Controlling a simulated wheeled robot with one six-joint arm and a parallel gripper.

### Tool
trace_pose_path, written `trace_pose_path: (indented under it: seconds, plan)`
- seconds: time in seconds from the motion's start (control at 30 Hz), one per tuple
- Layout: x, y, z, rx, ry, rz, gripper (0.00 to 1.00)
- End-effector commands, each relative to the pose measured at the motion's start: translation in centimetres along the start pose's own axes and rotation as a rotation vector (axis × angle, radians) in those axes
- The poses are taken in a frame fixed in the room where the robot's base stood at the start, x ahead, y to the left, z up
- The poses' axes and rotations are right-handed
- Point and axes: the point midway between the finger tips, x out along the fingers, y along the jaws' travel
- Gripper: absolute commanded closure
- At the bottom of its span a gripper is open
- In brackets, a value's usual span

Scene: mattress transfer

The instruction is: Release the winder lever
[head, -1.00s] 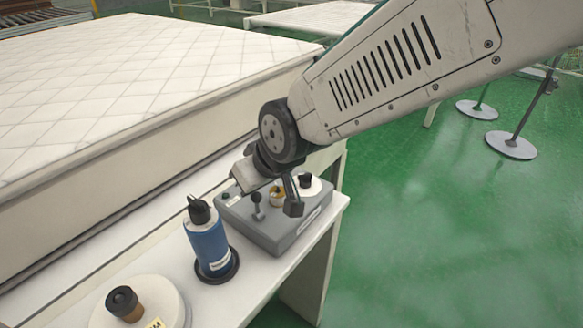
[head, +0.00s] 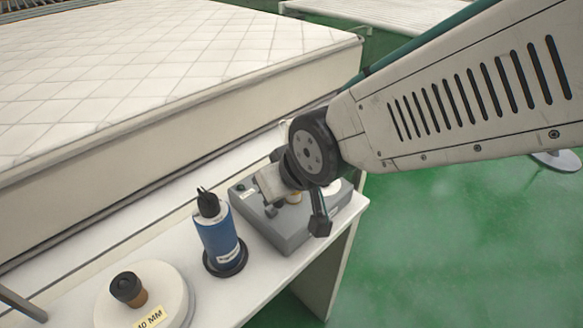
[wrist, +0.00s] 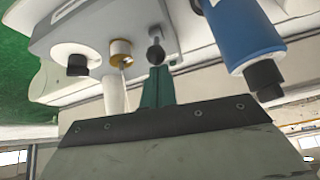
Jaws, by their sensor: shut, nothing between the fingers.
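The winder lever (wrist: 156,54), a short stalk with a black ball knob, stands on the grey control box (wrist: 85,20) in the wrist view. In the head view the lever (head: 271,211) is partly covered by my gripper, above the box (head: 287,235). My gripper (wrist: 157,72) is shut and empty, its green fingers together. Its tips appear right by the ball knob in the wrist view; whether they touch it I cannot tell. In the head view my gripper's body (head: 268,183) hangs over the box and hides the fingertips.
A brass knob (wrist: 121,50) and a white dial with black cap (wrist: 75,58) sit beside the lever. A blue cylinder (head: 218,241) stands close to the box. A white round piece (head: 165,300) lies nearer. The mattress (head: 150,80) rises behind the white bench.

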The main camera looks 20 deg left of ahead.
Motion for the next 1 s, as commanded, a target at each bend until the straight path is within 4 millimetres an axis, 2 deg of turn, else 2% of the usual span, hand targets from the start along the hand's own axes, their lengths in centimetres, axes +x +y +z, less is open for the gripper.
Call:
trace_pose_path:
  seconds: [0.03,0.37,0.47,0.6,0.8,1.0]
  plan:
    - [0.3,0.1,1.1,0.000,-0.026,0.002,1.00]
    - [0.3,0.2,0.7,0.001,-0.025,0.003,1.00]
    - [0.1,0.3,-0.5,0.003,-0.020,0.005,1.00]
    - [-0.1,0.4,-3.3,0.011,-0.008,0.009,1.00]
    - [-4.5,0.5,-2.0,0.011,0.000,0.008,1.00]
    - [-7.7,0.5,-0.8,0.009,0.000,0.007,1.00]
